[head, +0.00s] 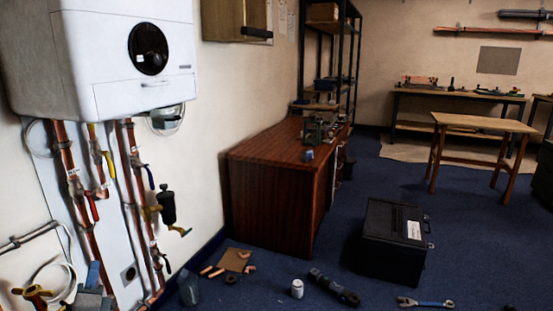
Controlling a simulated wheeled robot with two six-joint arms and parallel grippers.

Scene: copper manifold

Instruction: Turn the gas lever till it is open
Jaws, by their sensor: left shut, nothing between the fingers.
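A yellow lever (109,164), which looks like the gas lever, sits on the pipework under the white boiler (120,50). My left gripper (95,270) appears at the bottom left, shut and empty. It is below the lever and apart from it. My right gripper is not in view.
A red lever (93,206), a blue lever (150,178) and a black filter (168,207) crowd the copper pipes. A wooden cabinet (270,190) stands right of the wall. A black toolbox (393,240), a white can (297,288) and loose tools lie on the blue floor.

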